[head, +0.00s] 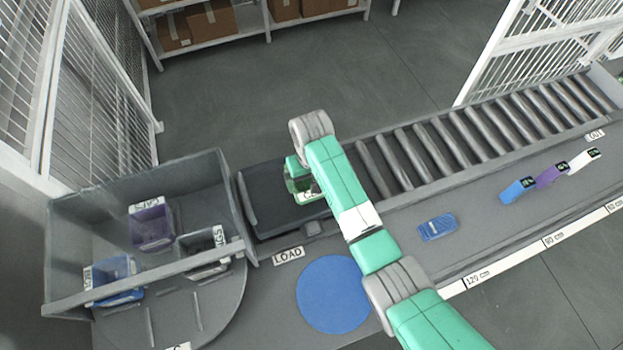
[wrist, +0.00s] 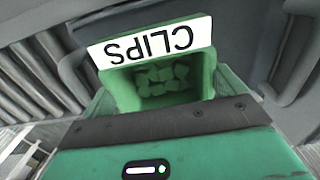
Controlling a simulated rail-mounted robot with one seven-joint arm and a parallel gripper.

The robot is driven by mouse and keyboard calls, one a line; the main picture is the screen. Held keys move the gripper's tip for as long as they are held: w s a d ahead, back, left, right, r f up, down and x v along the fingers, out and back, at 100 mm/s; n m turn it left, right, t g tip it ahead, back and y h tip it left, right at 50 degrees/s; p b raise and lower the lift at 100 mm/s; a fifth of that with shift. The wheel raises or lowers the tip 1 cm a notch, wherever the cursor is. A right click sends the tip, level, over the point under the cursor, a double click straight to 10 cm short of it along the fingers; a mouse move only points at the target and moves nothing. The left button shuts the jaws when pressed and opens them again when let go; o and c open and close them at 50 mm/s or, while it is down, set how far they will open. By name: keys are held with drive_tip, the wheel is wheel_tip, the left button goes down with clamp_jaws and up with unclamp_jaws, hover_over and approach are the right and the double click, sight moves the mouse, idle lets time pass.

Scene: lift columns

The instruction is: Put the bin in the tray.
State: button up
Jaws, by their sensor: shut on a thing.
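A small green bin (head: 308,198) with a white label is in the head view, over the right part of the dark tray (head: 262,222). In the wrist view the bin (wrist: 208,78) shows its label CLIPS, upside down, and several pale green pieces inside. My gripper (head: 295,172) is shut on the bin; my arm hides part of both bin and tray. I cannot tell whether the bin touches the tray's floor.
A grey open-sided box (head: 75,225) at left holds a purple bin (head: 151,228), a blue bin (head: 113,278) and a grey bin (head: 203,250). A roller conveyor (head: 450,140) runs right of the tray. A blue disc (head: 335,295) and a blue device (head: 437,227) lie in front.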

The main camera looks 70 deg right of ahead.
drive_tip(key=shift+w+d+f, duration=0.1)
drive_tip(key=shift+w+d, duration=0.2)
drive_tip(key=shift+d, duration=0.55)
drive_tip(key=shift+f, duration=1.7)
drive_tip(key=shift+f, duration=0.1)
drive_tip(key=shift+f+b, duration=0.1)
drive_tip(key=shift+b, duration=0.25)
drive_tip(key=o, duration=0.7)
wheel_tip(320, 180, up, 12)
drive_tip(key=shift+r+p, duration=0.2)
drive_tip(key=shift+p, duration=0.5)
